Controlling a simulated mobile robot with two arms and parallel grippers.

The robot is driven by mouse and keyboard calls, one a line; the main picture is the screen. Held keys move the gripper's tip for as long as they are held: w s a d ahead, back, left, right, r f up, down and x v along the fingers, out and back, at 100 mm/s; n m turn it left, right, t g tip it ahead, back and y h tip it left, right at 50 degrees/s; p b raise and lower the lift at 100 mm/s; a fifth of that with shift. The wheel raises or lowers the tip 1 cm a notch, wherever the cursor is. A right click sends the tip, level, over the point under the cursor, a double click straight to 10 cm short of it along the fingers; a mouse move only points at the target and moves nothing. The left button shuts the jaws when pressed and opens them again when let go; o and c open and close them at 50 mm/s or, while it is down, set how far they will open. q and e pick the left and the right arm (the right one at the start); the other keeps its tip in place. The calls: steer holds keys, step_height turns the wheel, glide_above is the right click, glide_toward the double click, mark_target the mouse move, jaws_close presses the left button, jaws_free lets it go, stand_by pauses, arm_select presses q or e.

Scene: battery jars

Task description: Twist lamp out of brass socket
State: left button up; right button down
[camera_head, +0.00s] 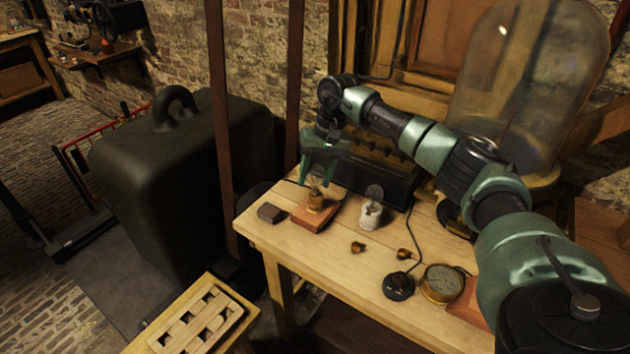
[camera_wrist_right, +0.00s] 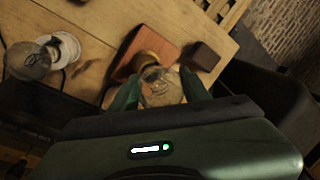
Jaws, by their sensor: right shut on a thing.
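A clear glass lamp (camera_wrist_right: 160,90) sits over the brass socket (camera_wrist_right: 146,61), which stands on a reddish wooden block. In the head view the socket (camera_head: 316,200) and its block (camera_head: 311,217) are near the table's left end. My right gripper (camera_head: 322,176) reaches down from above, its green fingers on either side of the lamp. In the right wrist view the gripper (camera_wrist_right: 157,91) is shut on the lamp's glass. I cannot tell whether the lamp's base is still seated in the socket. My left gripper is not in view.
A second lamp in a white holder (camera_head: 371,212) stands right of the block. A dark block (camera_head: 270,213) lies to its left. Small brass pieces (camera_head: 358,247), a black knob (camera_head: 398,286) and a brass gauge (camera_head: 442,284) sit toward the front. A glass dome (camera_head: 530,75) stands behind.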

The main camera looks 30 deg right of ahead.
steer(key=shift+n, duration=0.7)
steer(key=c, duration=0.6)
jaws_free()
